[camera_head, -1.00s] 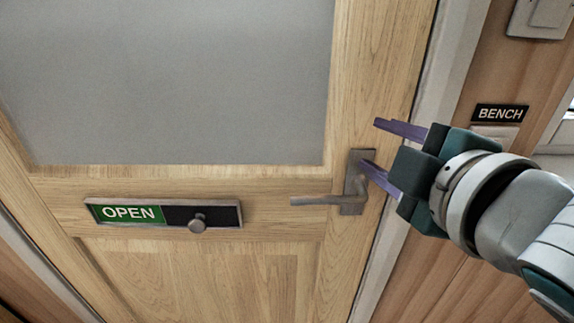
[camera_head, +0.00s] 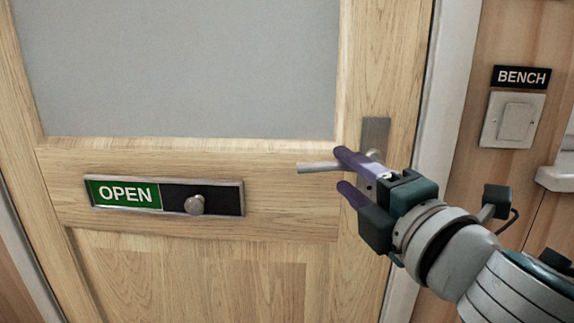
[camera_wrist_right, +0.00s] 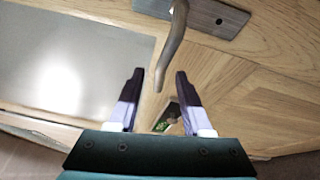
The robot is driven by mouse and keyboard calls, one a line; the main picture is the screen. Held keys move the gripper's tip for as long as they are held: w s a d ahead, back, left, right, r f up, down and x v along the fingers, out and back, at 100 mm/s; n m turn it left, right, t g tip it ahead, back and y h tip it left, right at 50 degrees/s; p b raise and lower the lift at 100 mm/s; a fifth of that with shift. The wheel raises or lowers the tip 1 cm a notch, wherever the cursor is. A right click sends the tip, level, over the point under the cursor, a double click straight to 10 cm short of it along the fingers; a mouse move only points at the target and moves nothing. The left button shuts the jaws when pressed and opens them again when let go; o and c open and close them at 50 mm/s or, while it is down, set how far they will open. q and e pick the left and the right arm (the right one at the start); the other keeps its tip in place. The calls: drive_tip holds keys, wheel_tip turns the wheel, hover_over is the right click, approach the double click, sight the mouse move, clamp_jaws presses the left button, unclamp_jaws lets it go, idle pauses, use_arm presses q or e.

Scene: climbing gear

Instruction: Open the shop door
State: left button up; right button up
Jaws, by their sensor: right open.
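The wooden shop door (camera_head: 300,190) has a large grey pane and looks shut against its white frame. Its metal lever handle (camera_head: 316,167) points left from an upright plate (camera_head: 375,132) near the right edge and looks level. My right gripper (camera_head: 347,171) is open and empty at the handle, with its upper finger covering part of the lever. In the right wrist view, the lever (camera_wrist_right: 173,50) comes down towards the gap between the fingertips of the open gripper (camera_wrist_right: 159,82). I cannot tell whether they touch. My left gripper is not in view.
A BENCH label (camera_head: 521,77) sits above a wall switch (camera_head: 514,120) right of the white door frame (camera_head: 446,90).

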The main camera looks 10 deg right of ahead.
sight(338, 167)
drive_tip(key=shift+w+a, duration=0.2)
drive_tip(key=shift+w, duration=1.8)
drive_tip(key=shift+c, duration=0.4)
clamp_jaws()
